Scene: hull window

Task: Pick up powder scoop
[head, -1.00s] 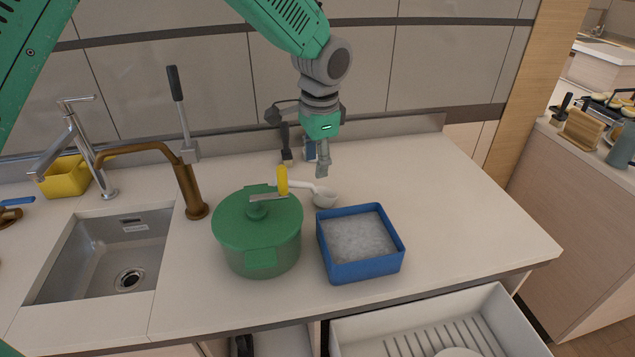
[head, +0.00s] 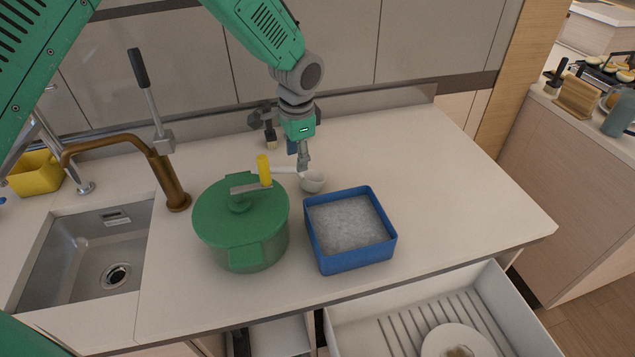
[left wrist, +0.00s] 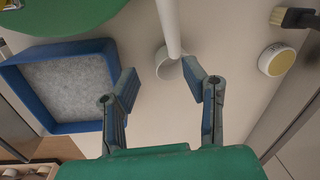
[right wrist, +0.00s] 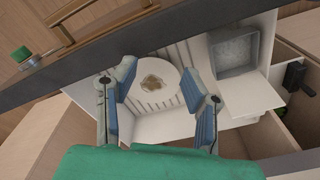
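The white powder scoop (head: 313,182) lies on the counter behind the blue box, its handle running left behind the green pot. In the left wrist view the scoop's white handle (left wrist: 168,28) points up from its cup, between and beyond my fingertips. My left gripper (head: 303,163) is directly above the scoop, pointing down; in the left wrist view it is open (left wrist: 160,90) with nothing between its fingers. Whether it touches the scoop cannot be told. My right gripper (right wrist: 161,88) is open and empty, above an open drawer, and shows only in the right wrist view.
A blue box (head: 350,262) of grey-white powder stands in front of the scoop. A green lidded pot (head: 240,225) with a yellow-handled tool on top stands left of it. A brush (head: 270,138) lies behind. The counter to the right is clear. An open drawer (right wrist: 150,125) holds a plate.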

